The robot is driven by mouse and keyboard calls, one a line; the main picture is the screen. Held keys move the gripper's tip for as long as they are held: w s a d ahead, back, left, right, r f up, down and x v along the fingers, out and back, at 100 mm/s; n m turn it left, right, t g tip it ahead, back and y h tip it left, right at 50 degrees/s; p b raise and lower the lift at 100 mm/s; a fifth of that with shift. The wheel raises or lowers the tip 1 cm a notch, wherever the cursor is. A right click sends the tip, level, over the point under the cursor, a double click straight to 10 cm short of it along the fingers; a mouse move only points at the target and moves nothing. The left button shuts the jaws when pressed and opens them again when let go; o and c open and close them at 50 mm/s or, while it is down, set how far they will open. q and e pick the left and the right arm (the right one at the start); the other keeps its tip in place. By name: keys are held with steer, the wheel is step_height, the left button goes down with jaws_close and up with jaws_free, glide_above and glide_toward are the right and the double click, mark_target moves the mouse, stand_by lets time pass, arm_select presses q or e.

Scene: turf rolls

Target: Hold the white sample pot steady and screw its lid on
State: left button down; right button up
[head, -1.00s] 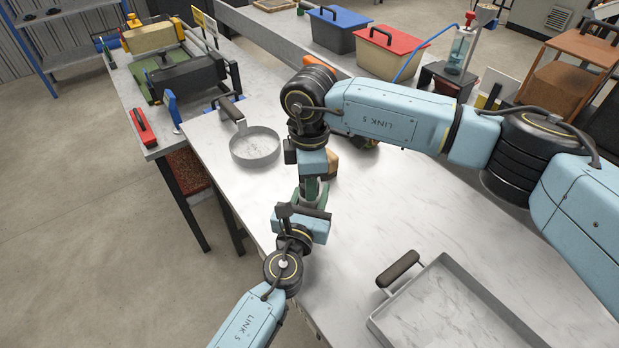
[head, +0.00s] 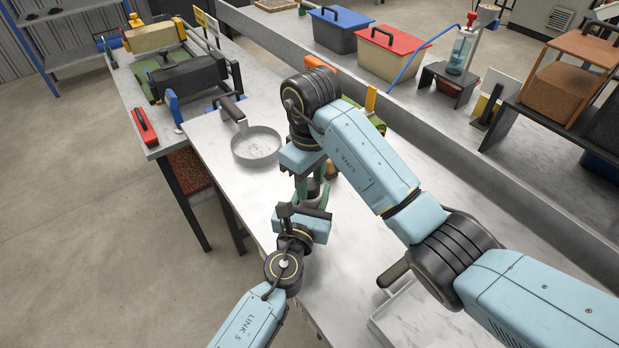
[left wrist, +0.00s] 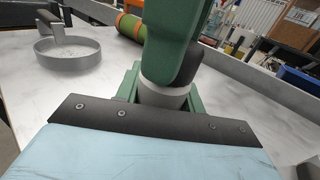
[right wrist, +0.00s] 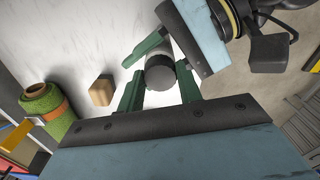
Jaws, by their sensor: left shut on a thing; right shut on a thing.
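The white sample pot (left wrist: 163,97) looks light grey and stands upright between the green fingers of my left gripper (left wrist: 160,95), which is shut on it. The dark lid (right wrist: 161,77) is on top of the pot, between the fingers of my right gripper (right wrist: 160,86), which is shut on it from above. In the head view the right gripper (head: 311,186) comes down over the left gripper (head: 316,199), near the table's front edge. The fingers hide most of the pot and the lid's seam, so I cannot tell how tight it sits.
A round grey pan (head: 257,157) lies behind and left of the grippers. A tan block (right wrist: 101,90) and a green turf roll (right wrist: 38,101) are close by on the table. A metal tray (head: 376,325) is at the front right, partly hidden by my right arm.

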steer(key=shift+a+r, duration=0.1)
steer(key=shift+a, duration=0.05)
steer(key=o, duration=1)
steer(key=shift+c, duration=0.2)
steer(key=shift+c, duration=0.4)
